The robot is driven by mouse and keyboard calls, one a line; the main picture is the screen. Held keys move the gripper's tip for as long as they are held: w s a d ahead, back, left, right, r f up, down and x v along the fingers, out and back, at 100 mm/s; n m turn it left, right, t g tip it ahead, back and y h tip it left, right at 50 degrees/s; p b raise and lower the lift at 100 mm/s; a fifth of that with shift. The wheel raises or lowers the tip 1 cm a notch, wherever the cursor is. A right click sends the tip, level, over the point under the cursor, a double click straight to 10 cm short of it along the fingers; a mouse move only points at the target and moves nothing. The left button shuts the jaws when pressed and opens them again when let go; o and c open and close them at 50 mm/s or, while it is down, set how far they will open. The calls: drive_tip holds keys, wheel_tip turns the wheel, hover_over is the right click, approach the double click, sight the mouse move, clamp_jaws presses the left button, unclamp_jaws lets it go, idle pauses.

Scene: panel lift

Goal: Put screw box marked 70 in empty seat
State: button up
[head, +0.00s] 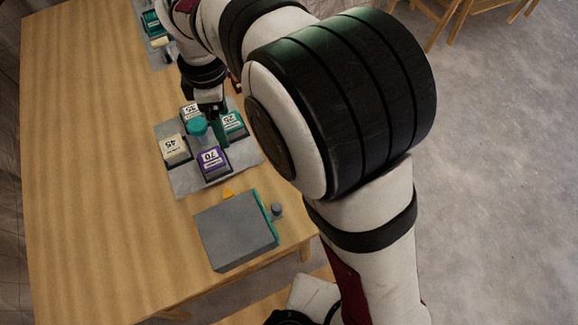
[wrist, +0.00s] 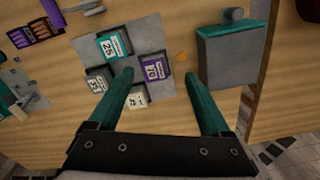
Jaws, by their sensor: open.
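The screw box marked 70 (head: 213,163) is purple with a white label and stands on a grey mat (head: 187,186). It also shows in the wrist view (wrist: 154,70), between my two fingertips in the picture. My gripper (head: 209,130) is open and empty, with teal fingers, above the mat near the 70 box. The fingers also show in the wrist view (wrist: 160,76). Around it are the cream box marked 45 (head: 174,149), the teal box marked 25 (head: 233,123) and the dark box marked 35 (head: 190,111), partly hidden by my gripper. I cannot make out an empty seat.
A grey flat panel (head: 236,234) with a teal edge and a grey knob (head: 277,209) lies near the table's right edge. An orange triangle (head: 228,194) lies between it and the mat. More items (head: 156,30) stand at the far end. The table's left side is bare wood.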

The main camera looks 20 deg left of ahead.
drive_tip(key=s+d+r+m, duration=0.1)
drive_tip(key=d+r+m, duration=0.2)
drive_tip(key=d+m, duration=0.55)
drive_tip(key=s+d+r+m, duration=0.1)
drive_tip(key=d+r+m, duration=0.3)
drive_tip(key=d, duration=0.7)
drive_tip(key=s+d+f+m+y, duration=0.1)
drive_tip(key=s+d+f+m, duration=0.2)
drive_tip(key=s+d+m, duration=0.7)
drive_tip(key=s+m, duration=0.1)
drive_tip(key=m, duration=0.5)
drive_tip(key=shift+s+f+y, duration=0.25)
drive_tip(key=shift+f+y, duration=0.05)
drive_tip(key=shift+f, duration=0.05)
